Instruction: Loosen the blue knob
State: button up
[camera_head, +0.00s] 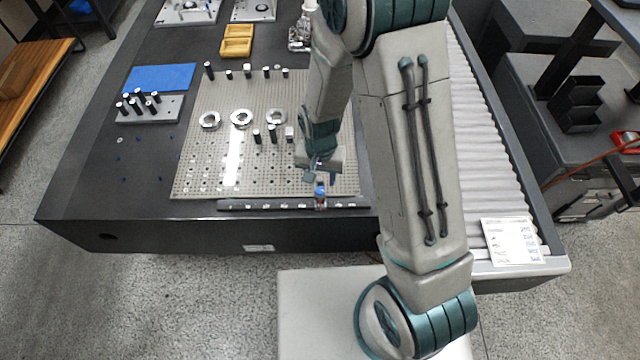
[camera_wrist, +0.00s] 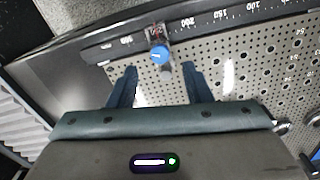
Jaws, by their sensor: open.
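The blue knob (camera_wrist: 159,56) shows as a round blue cap in the wrist view. It sits on a small clamp or slider (camera_wrist: 157,34) mounted on the dark graduated rail (camera_wrist: 215,23). In the head view the knob (camera_head: 320,188) is a tiny blue spot at the rail's right part, just below my gripper. My gripper (camera_wrist: 158,82) is open, with its two dark fingers spread. In the wrist view the knob lies beyond the fingertips, roughly midway between them, and appears untouched.
The perforated plate (camera_head: 205,178) carries several ring parts (camera_head: 241,118) and dark posts. A post block (camera_head: 165,108) and a blue mat (camera_head: 160,77) lie to the left, yellow trays (camera_head: 237,40) at the back. A roller conveyor (camera_head: 490,130) runs along the right.

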aim_at(320, 190)
jog(key=shift+f, duration=2.55)
grip_shut()
